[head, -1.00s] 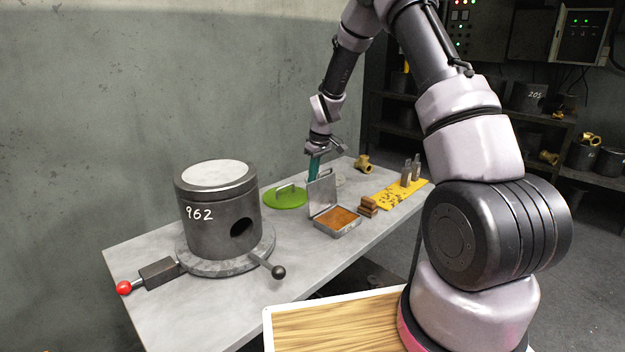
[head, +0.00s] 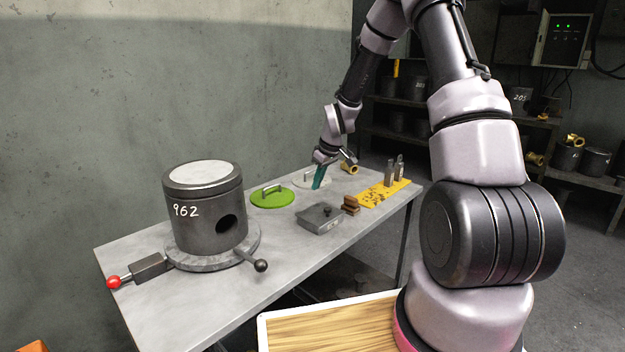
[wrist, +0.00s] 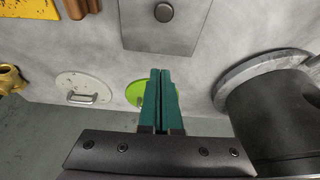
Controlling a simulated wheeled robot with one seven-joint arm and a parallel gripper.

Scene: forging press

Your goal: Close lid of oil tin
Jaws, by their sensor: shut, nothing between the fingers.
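The oil tin (head: 320,219) is a flat grey metal box on the bench. Its lid is down flat over it, with a small dark knob on top, and the inside is hidden. In the wrist view the grey lid (wrist: 166,24) with its round knob shows at the top. My gripper (head: 317,185) has teal fingers and is above the bench behind the tin, apart from it. In the wrist view its two fingers (wrist: 160,75) are pressed together with nothing between them.
A green disc (head: 272,197) with a handle and a pale disc (wrist: 84,93) lie behind the tin. A large dark cylinder (head: 205,215) stands left. Brown blocks (head: 351,205) and a yellow plate (head: 380,194) are right. Bare bench lies in front of the tin.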

